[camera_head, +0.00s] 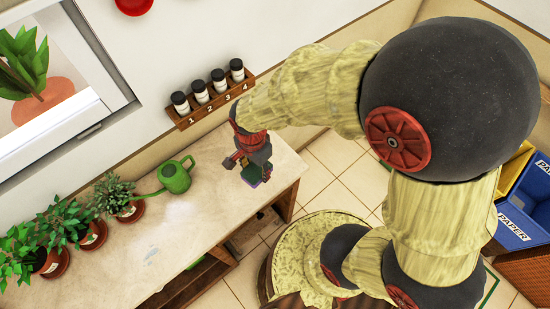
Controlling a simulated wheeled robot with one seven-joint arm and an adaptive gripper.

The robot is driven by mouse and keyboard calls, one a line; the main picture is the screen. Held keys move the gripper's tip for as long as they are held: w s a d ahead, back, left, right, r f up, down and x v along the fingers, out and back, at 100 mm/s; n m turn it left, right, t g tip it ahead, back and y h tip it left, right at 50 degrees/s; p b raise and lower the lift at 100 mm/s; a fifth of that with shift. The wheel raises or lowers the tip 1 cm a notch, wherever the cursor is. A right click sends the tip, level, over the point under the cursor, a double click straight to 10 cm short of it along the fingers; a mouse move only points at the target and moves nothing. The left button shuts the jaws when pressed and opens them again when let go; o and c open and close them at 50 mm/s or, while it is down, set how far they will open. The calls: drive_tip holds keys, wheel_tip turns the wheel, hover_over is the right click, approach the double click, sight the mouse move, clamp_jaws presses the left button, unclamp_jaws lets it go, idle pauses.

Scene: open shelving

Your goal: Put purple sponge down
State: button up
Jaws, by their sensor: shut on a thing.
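My gripper (251,172) is above the right end of the pale countertop (200,236), pointing down. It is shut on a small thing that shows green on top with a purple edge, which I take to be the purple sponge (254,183). Most of the sponge is hidden by the fingers. I cannot tell whether the sponge touches the countertop or hangs just above it.
A green watering can (175,177) stands left of my gripper, with several potted plants (117,193) further left. A numbered rack of bottles (211,95) is on the wall behind. The countertop's front middle is clear. Blue and yellow paper bins (522,210) stand at right.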

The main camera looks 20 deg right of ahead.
drive_tip(key=shift+s+a+r+m, duration=0.15)
drive_tip(key=shift+s+m, duration=0.45)
drive_tip(key=shift+s, duration=0.55)
drive_tip(key=w+d+f, duration=0.4)
drive_tip(key=w+d, duration=0.2)
drive_tip(key=b, duration=0.2)
hover_over(275, 162)
drive_tip(key=f, duration=0.5)
drive_tip(key=shift+s+a, duration=0.3)
drive_tip(key=shift+a, duration=0.05)
drive_tip(key=shift+w+d+f, duration=0.15)
drive_tip(key=shift+f, duration=0.9)
drive_tip(key=shift+w+d+f, duration=0.15)
drive_tip(key=shift+f, duration=0.85)
drive_tip(key=shift+f+b, duration=0.15)
drive_tip(key=shift+b, duration=0.2)
drive_tip(key=o, duration=1.1)
drive_tip(key=shift+c, duration=0.2)
drive_tip(key=shift+o, duration=0.3)
